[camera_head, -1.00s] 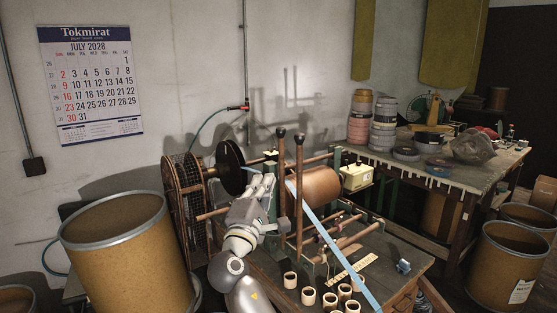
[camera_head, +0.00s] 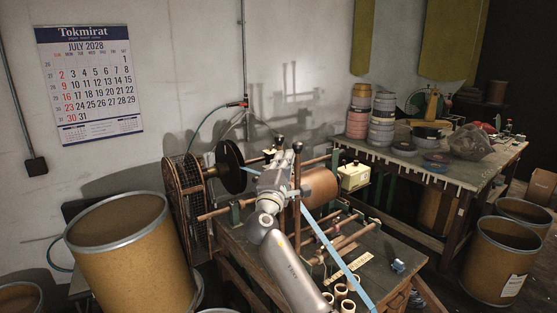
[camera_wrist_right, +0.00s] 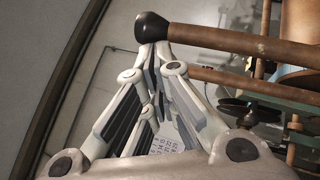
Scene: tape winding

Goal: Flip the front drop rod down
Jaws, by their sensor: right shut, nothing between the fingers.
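Two brown drop rods stand upright on the winding machine, each with a black knob on top. The front drop rod (camera_head: 297,205) is in the middle of the head view; the rear rod's knob (camera_head: 280,140) shows just behind my gripper. My right gripper (camera_head: 285,158) is raised beside the upper part of the rods and hides most of the rear one. In the right wrist view the fingers (camera_wrist_right: 155,52) are shut and empty, with the tips just beside a black knob (camera_wrist_right: 152,30) of one rod. I cannot tell whether they touch. My left gripper is not in view.
Blue tape (camera_head: 335,255) runs down from the brown roll (camera_head: 321,187) across the machine table. A black disc (camera_head: 230,166) and a caged wheel (camera_head: 186,198) stand left of the gripper. Small cores (camera_head: 341,290) lie at the table's front. A large drum (camera_head: 130,250) stands at left.

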